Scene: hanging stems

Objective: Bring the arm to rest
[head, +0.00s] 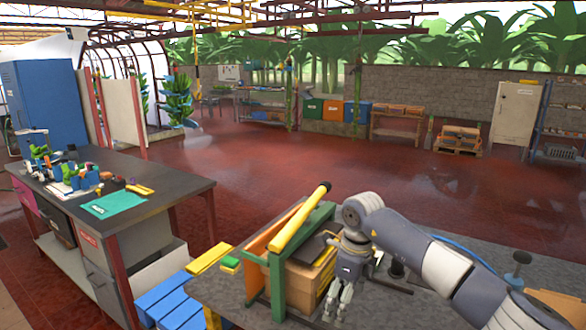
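My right arm (450,268) comes in from the lower right and reaches over the near grey table. Its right gripper (336,312) points down, with its two fingers apart and nothing seen between them. It is in front of the right side of a brown box (302,285) on that table; whether it touches the box cannot be told. My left gripper is not in view.
A green and orange frame with a yellow bar (300,216) rises beside the gripper. Blue slats (168,300) are to the left. A dark workbench (165,188) with several small items is at left. Open red floor (290,165) lies behind.

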